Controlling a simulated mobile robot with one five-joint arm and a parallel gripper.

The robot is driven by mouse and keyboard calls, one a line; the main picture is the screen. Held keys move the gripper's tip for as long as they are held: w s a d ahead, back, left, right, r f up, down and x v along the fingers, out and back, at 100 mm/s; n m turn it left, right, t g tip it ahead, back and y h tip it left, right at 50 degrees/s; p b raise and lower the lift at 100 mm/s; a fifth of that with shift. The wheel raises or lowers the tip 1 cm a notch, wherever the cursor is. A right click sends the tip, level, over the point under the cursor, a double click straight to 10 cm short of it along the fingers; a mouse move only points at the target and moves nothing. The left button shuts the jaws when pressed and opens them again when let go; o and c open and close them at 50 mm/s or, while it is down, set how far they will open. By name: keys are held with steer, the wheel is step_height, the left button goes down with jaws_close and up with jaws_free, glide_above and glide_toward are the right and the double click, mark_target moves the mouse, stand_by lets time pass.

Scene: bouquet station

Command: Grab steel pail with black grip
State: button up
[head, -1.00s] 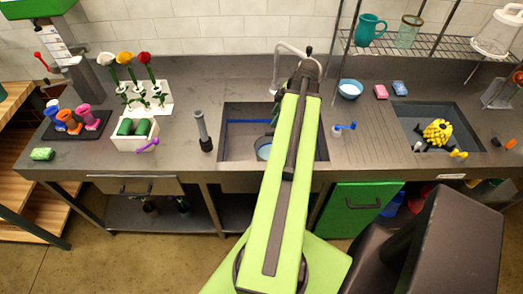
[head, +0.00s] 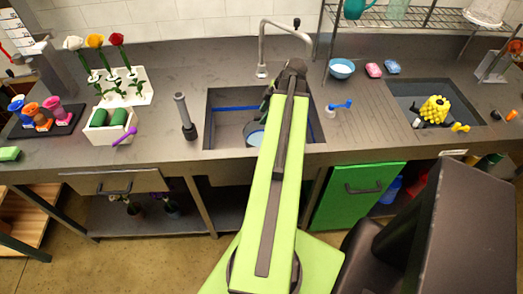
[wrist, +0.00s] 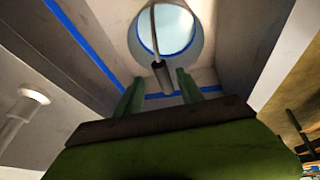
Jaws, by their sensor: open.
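The steel pail (head: 254,137) is in the left sink basin, partly hidden by my arm in the head view. In the wrist view the pail (wrist: 197,42) is a round grey rim with a pale blue inside. Its thin handle crosses the opening and carries the black grip (wrist: 162,78). My gripper (wrist: 160,74) is open, with its two green fingers apart. My arm hides most of the gripper in the head view.
The left sink (head: 222,101) has steep walls around the pail, with a faucet (head: 263,45) behind. A dark upright cylinder (head: 186,117) stands left of the sink, and a blue-handled tool (head: 338,107) lies to its right. A second basin (head: 404,89) holds a yellow object (head: 434,109).

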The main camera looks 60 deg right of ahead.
steer(key=shift+w+f, duration=0.1)
steer(key=shift+f, duration=0.1)
steer(key=b+x, duration=0.4)
steer(key=x, duration=0.1)
steer(key=shift+a, duration=0.3)
jaws_close()
stand_by(1.0)
